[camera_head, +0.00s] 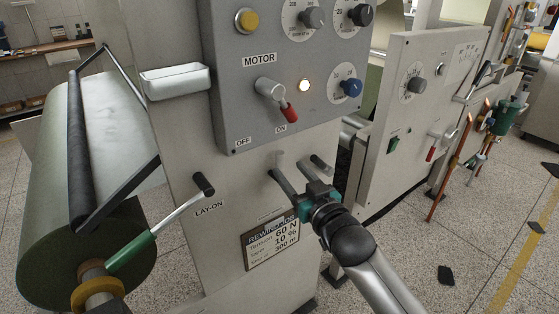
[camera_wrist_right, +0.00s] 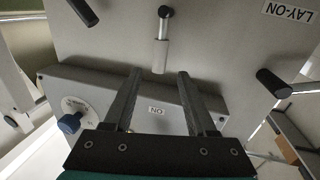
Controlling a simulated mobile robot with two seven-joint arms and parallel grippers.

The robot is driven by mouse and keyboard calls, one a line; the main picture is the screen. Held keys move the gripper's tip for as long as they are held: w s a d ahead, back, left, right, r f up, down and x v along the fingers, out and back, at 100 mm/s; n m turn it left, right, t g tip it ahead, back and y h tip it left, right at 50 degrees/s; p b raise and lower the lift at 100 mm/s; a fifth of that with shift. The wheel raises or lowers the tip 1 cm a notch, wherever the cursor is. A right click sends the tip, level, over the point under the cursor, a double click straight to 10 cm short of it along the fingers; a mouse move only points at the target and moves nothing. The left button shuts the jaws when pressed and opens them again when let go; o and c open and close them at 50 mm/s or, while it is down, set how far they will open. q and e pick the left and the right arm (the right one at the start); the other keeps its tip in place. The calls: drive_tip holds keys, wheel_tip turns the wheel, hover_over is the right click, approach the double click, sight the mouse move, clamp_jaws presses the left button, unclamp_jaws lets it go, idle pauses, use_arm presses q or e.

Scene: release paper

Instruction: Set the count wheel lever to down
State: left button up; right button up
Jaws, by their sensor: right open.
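My left gripper is not in view.
The LAY-ON lever (camera_head: 203,184) with a black knob is to the left. Above is the motor box with a red-tipped switch (camera_head: 289,112) and a blue knob (camera_head: 351,87). A rewind job plate (camera_head: 271,242) is below. Another black knob (camera_wrist_right: 84,11) shows in the wrist view.

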sight(281, 161)
drive_tip(key=b+x, duration=0.1)
drive_tip(key=x, duration=0.4)
drive_tip(key=shift+w+a, duration=0.3)
drive_tip(key=shift+w, duration=0.35)
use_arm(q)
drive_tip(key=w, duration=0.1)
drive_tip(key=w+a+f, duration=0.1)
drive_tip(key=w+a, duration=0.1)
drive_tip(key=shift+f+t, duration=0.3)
use_arm(e)
drive_tip(key=shift+w+a, duration=0.1)
drive_tip(key=shift+w, duration=0.1)
drive_tip(key=c, duration=0.9)
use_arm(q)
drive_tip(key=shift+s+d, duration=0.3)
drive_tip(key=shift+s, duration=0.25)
use_arm(e)
clamp_jaws()
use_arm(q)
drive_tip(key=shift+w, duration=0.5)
use_arm(e)
drive_tip(key=shift+f, duration=0.1)
